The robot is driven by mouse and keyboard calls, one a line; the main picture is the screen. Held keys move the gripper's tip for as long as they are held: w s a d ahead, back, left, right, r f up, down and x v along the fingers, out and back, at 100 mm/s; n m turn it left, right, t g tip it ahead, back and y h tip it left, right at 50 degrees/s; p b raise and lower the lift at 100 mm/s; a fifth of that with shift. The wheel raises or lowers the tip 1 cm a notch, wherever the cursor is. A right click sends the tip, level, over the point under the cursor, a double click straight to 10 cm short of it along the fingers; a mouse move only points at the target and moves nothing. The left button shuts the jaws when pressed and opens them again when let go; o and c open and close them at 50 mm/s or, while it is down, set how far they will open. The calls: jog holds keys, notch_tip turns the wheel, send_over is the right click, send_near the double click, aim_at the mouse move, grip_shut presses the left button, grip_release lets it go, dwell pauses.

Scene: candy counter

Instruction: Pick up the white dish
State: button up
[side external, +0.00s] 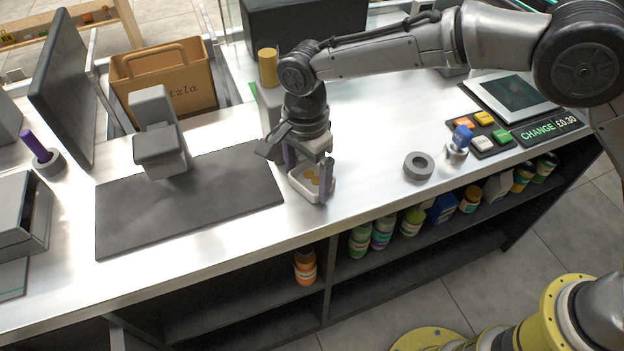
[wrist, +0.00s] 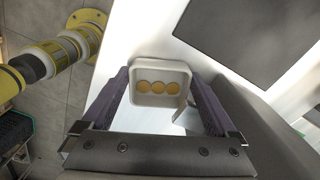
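The white dish (side external: 301,189) is a small squarish tray with rounded corners, flat on the steel counter at the right end of the dark mat. In the wrist view the dish (wrist: 158,101) holds three gold coins (wrist: 159,87) in a row. My gripper (side external: 307,182) points down over the dish, its two purple-grey fingers spread on opposite sides of it. In the wrist view my gripper (wrist: 160,76) is open, with the dish lying between the fingertips. I cannot tell whether either finger touches the dish; part of its right side is hidden in the side view.
The dark mat (side external: 220,205) with a grey stand (side external: 160,140) is to the left. A grey ring (side external: 418,166) and a blue-topped item (side external: 461,137) are to the right. A paper bag (side external: 165,80) stands behind. The counter's front edge is close to the dish.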

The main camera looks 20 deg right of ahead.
jog(key=c, duration=0.8)
jog(key=shift+r, duration=0.1)
